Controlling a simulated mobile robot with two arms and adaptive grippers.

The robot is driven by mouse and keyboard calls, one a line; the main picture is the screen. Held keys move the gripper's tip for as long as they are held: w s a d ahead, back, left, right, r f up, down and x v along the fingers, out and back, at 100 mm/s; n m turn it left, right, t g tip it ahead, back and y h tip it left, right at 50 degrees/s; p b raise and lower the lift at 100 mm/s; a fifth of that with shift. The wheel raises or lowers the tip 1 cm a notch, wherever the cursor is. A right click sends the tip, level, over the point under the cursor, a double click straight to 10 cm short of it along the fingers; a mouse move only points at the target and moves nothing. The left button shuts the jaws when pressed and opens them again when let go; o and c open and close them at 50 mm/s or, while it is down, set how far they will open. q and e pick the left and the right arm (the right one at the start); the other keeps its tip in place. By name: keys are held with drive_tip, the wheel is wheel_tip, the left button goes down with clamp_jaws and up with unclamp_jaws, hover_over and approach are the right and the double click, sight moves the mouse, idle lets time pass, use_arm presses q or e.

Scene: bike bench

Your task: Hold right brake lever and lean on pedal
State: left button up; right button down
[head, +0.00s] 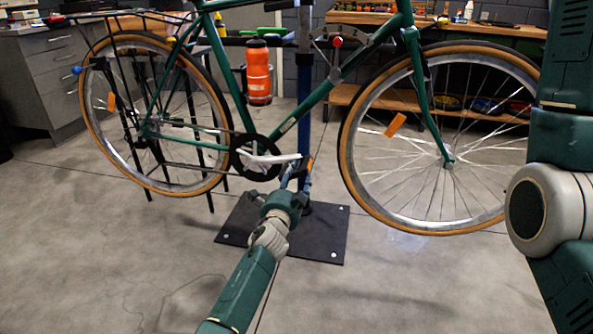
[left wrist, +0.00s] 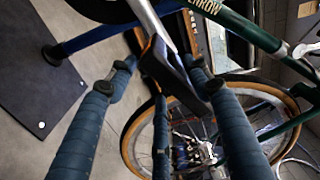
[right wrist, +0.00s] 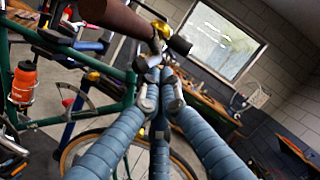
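The bike's near pedal (head: 308,166), dark with an orange reflector, sits at the end of the silver crank arm (head: 270,159). My left gripper (head: 293,178) is just below and in front of it. In the left wrist view the pedal (left wrist: 172,72) lies between the spread fingers, nearer the right one, with a gap to the left one; contact is unclear. In the right wrist view, the fingers of my right gripper (right wrist: 160,88) are drawn together at silver lever parts (right wrist: 147,65) below the brown handlebar grip (right wrist: 116,15). The lever's far part is hidden by the fingers.
The green bike frame (head: 312,104) hangs on a blue stand post (head: 303,60) above a black base plate (head: 335,235). An orange bottle (head: 258,72) is on the frame. The front wheel (head: 345,160) stands to the right. Bare floor lies in front.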

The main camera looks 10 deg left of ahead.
drive_tip(key=d+f, duration=0.2)
drive_tip(key=d, duration=0.1)
drive_tip(key=d+f, duration=0.1)
drive_tip(key=shift+d, duration=0.25)
drive_tip(key=s, duration=1)
idle(0.4)
drive_tip(key=shift+r, duration=0.1)
